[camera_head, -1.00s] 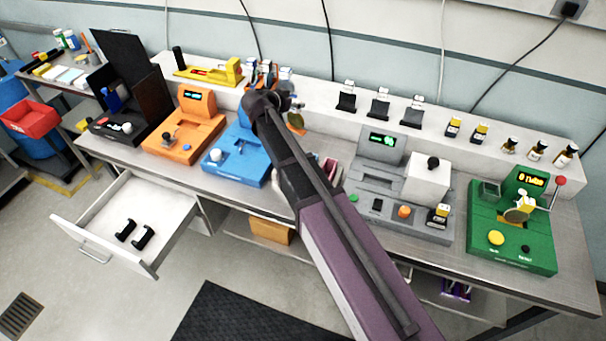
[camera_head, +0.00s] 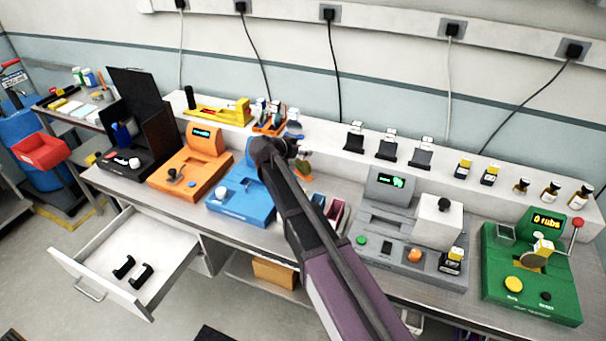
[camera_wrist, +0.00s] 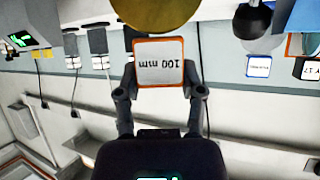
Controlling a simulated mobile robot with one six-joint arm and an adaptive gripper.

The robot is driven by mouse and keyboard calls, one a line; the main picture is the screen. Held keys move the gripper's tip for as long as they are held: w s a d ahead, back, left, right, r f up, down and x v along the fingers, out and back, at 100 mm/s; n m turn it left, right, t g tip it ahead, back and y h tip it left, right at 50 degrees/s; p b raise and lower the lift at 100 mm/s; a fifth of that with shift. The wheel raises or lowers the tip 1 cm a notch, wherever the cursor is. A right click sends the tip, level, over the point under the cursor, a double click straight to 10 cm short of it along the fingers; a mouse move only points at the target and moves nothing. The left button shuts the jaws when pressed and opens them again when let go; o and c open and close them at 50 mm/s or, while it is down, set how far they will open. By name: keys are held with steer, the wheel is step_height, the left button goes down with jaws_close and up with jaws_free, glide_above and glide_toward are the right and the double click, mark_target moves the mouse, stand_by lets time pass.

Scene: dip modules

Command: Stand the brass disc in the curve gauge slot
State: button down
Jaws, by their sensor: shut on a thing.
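My gripper (camera_wrist: 160,85) is shut on the white, orange-edged handle block (camera_wrist: 160,62) marked "100 mm", which reads upside down in the wrist view. The brass disc (camera_wrist: 157,10) is joined to this block, beyond the fingertips and cut off by the frame's edge. In the head view my gripper (camera_head: 301,153) is in the air above the back of the bench, right of the blue device (camera_head: 240,202). Part of the disc is hard to make out there. My arm hides the blue device's display. I cannot tell which device is the curve gauge, and no slot shows clearly.
An orange device (camera_head: 190,168) stands at left, a grey device (camera_head: 385,230) right of my arm, and a green device (camera_head: 530,290) at far right. The back shelf (camera_head: 330,150) carries an orange rack (camera_head: 268,125) and several black stands. An open drawer (camera_head: 125,262) juts out at front left.

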mark_target(302, 166)
steer(key=shift+f+b, duration=1.2)
steer(key=shift+f, duration=0.4)
steer(key=shift+f+b, duration=1.9)
steer(key=shift+f, duration=0.1)
steer(key=shift+c, duration=1)
jaws_free()
steer(key=shift+r, duration=0.2)
steer(key=shift+s+a+r+p, duration=0.15)
steer(key=shift+s+r+p, duration=0.05)
steer(key=shift+s+p, duration=0.1)
steer(key=p+v, duration=0.5)
steer(key=v, duration=0.6)
